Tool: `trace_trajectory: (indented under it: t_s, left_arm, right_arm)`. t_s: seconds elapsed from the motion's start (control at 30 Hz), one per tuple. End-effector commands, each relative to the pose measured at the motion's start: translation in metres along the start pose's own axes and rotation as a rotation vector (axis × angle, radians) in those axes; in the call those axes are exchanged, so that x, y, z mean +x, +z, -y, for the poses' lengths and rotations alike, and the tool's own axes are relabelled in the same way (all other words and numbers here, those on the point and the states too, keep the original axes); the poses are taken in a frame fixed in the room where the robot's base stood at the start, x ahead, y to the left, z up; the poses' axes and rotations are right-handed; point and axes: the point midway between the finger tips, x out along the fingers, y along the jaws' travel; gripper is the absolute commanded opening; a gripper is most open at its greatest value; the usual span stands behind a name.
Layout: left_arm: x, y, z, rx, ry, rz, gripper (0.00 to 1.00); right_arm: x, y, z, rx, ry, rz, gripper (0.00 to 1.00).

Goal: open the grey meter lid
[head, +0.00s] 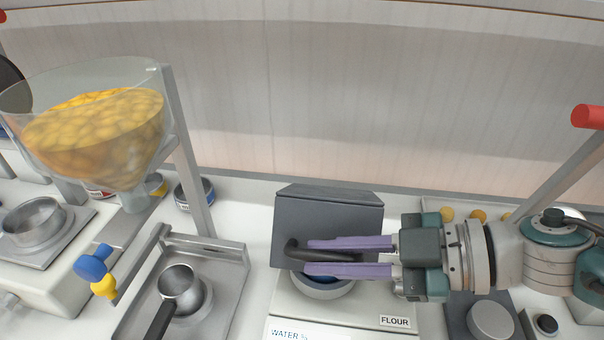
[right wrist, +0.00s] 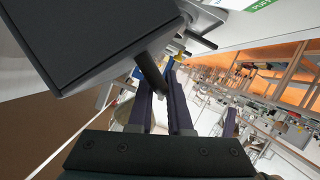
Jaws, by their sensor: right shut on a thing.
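The grey meter lid (head: 330,222) stands raised above the white meter in the middle of the head view, its broad face towards me. A dark curved handle (head: 292,248) sticks out from its lower left. My right gripper (head: 310,256) comes in from the right, its two purple fingers closed around the handle. In the right wrist view the lid (right wrist: 95,40) fills the upper left, and the handle (right wrist: 150,72) runs down between the fingers (right wrist: 163,85). Under the lid a round bowl (head: 322,286) with blue inside partly shows. My left gripper is not in view.
The meter body (head: 345,312) carries a FLOUR label (head: 395,321) and a WATER label. To the left stand a clear hopper of yellow pieces (head: 95,125), a metal frame (head: 205,245) and a dark-handled pan (head: 180,285). A grey knob (head: 490,319) sits at the lower right.

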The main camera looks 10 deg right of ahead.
Motion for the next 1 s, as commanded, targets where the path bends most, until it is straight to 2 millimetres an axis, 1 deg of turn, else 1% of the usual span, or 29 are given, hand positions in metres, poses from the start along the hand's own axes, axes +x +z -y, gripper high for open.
trace_trajectory:
  t_s: [0.03,0.27,0.47,0.57,0.67,0.9,1.0]
  left_arm:
    - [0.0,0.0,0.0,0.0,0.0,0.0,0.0]
    - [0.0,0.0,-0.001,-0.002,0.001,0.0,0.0]
    - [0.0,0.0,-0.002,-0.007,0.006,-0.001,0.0]
    - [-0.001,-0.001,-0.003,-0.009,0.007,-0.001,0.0]
    - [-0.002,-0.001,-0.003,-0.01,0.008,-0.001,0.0]
    - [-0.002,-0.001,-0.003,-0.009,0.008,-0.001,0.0]
    - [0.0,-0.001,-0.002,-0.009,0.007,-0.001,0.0]
  right_arm:
    - [0.0,0.001,-0.001,0.001,0.003,0.002,0.21]
    - [0.0,0.001,0.0,0.0,0.002,0.001,0.46]
    - [0.0,0.0,0.0,0.0,0.002,0.001,0.47]
    - [-0.003,0.0,0.0,0.0,0.002,0.002,0.47]
    - [-0.015,0.001,0.0,0.0,0.002,0.004,0.47]
    - [-0.063,0.003,0.001,0.0,0.0,0.006,0.47]
    - [-0.08,0.002,0.001,0.0,0.0,0.005,0.47]
